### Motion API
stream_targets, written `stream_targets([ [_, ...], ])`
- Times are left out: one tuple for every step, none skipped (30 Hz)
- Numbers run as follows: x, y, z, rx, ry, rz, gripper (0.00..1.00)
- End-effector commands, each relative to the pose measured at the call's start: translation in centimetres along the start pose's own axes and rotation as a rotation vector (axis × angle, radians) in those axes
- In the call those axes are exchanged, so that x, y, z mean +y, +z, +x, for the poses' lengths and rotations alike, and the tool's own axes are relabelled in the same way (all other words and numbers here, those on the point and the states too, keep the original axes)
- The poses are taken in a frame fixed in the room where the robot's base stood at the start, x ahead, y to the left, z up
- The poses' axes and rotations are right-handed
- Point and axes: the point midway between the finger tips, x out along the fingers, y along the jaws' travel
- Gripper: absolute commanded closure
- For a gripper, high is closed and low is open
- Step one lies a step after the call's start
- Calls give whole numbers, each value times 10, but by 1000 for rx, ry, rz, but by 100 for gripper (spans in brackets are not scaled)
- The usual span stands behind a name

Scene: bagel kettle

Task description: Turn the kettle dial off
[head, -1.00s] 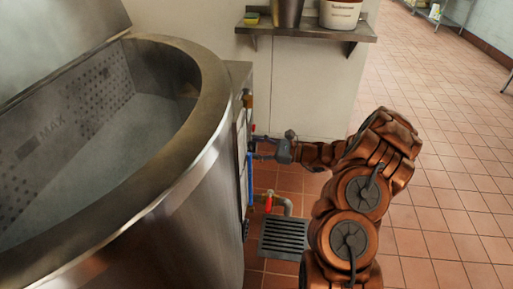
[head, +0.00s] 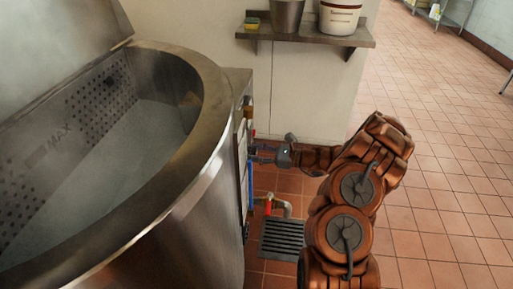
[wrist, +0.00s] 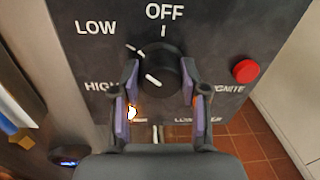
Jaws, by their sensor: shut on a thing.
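The kettle dial (wrist: 157,68) is a round black knob with a white mark on a dark panel in the wrist view. White lettering reads OFF above it, LOW at upper left and HIGH at left. The knob's white mark lies on its lower left face, off the OFF tick. My gripper (wrist: 158,82) is shut on the dial, one finger on each side. In the head view my gripper (head: 263,153) reaches the side panel of the steel kettle (head: 190,175); the dial is hidden there.
A red button (wrist: 245,71) sits right of the dial beside partly hidden IGNITE lettering. A red-handled valve pipe (head: 270,204) and a floor grate (head: 282,238) lie below. A wall shelf (head: 305,37) stands behind.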

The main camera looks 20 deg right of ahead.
Motion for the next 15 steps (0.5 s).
stream_targets([
  [0, 6, 0, 6, 3, 33, 91],
  [0, 6, 0, 7, 3, 53, 91],
  [0, 6, 0, 9, 4, 82, 91],
  [0, 6, 0, 10, 5, 106, 91],
  [0, 6, 0, 12, 5, 129, 91],
  [0, 6, 0, 14, 6, 161, 91],
  [0, 5, 0, 16, 5, 186, 91],
  [0, 5, 0, 18, 5, 209, 91],
  [-1, 5, 0, 21, 5, 241, 91],
  [-1, 5, 0, 23, 6, 266, 91],
  [-1, 6, 0, 24, 6, 292, 91],
  [-1, 5, 0, 27, 6, 328, 91],
  [-1, 5, 0, 29, 7, 358, 91],
  [-1, 4, 0, 30, 7, 387, 91],
  [0, 4, 0, 32, 8, 426, 91],
])
